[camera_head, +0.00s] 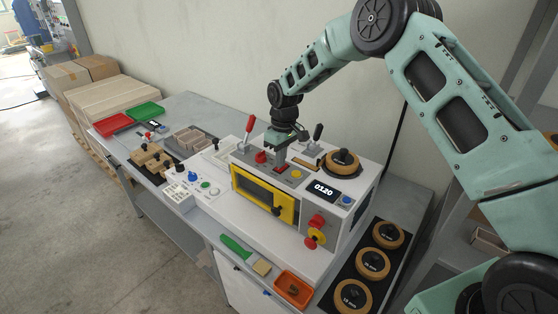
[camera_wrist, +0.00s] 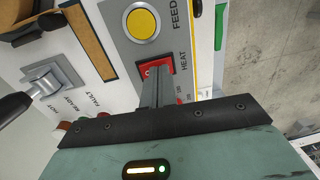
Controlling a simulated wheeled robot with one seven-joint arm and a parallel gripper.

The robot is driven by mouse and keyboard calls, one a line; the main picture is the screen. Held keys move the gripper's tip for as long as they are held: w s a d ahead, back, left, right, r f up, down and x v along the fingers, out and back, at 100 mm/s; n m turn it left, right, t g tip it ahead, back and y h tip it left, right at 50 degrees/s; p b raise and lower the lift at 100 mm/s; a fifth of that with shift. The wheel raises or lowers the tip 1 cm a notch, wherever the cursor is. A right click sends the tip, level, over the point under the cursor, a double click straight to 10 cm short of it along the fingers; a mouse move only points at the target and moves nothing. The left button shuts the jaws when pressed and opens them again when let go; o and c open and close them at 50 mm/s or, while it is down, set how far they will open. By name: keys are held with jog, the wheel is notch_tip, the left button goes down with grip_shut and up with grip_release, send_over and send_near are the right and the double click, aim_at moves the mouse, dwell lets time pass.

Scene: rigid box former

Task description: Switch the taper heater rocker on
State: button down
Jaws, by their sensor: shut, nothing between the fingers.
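The heater rocker (camera_wrist: 147,64) is a red switch beside the word HEAT in the wrist view. My gripper (camera_wrist: 156,76) is shut and empty, its fingertips right over the rocker and hiding part of it. I cannot tell whether the tips touch it or which way it is tilted. In the head view my gripper (camera_head: 280,166) points down at the top panel of the white machine (camera_head: 345,222), left of the yellow button (camera_head: 296,174). The rocker is not clearly visible there.
The yellow FEED button (camera_wrist: 142,24) is close to the rocker. A lever (camera_wrist: 14,106) stands to the left in the wrist view. A red-handled lever (camera_head: 249,124), a dark lever (camera_head: 317,132) and a round tape roll (camera_head: 341,163) rise around my gripper.

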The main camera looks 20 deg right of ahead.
aim_at(278, 169)
jog(key=shift+w+d+r, duration=0.1)
jog(key=shift+w+d, duration=0.05)
jog(key=shift+d, duration=0.05)
jog(key=r+p, duration=0.2)
jog(key=r, duration=0.2)
jog(key=shift+a+r, duration=0.15)
jog(key=shift+a, duration=0.05)
jog(key=shift+r+b, duration=0.3)
jog(key=shift+b, duration=0.15)
notch_tip(278, 169, up, 9)
jog(key=s+a+b, duration=0.1)
jog(key=b, duration=0.2)
